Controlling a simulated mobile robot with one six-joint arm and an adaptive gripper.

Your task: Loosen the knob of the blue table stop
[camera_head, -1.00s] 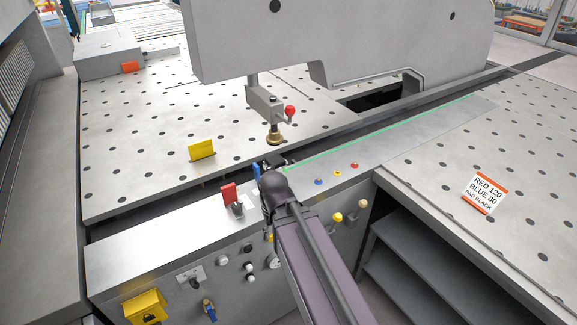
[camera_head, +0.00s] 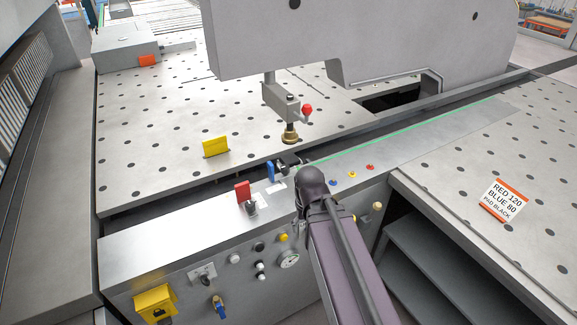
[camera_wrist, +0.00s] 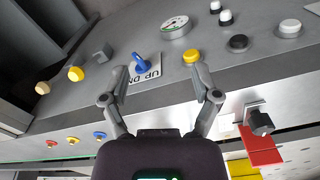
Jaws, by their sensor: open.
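The blue table stop (camera_head: 270,172) stands upright on the machine's front strip in the head view, left of my wrist. Dark parts lie beside it, and I cannot tell its knob from my fingers there. My gripper (camera_wrist: 160,72) is open in the wrist view, its two fingers spread with nothing between them. Beyond the fingers is a blue lever (camera_wrist: 143,63) on an UP/DOWN plate of the front panel, a separate control. The blue stop is not visible in the wrist view.
The red stop (camera_head: 242,192) with a black knob (camera_head: 251,208) stands to the left; it also shows in the wrist view (camera_wrist: 262,145). Small buttons (camera_head: 351,174) lie to the right. A hanging tool with a red ball (camera_head: 307,110) is behind. A gauge (camera_wrist: 175,27) is on the panel.

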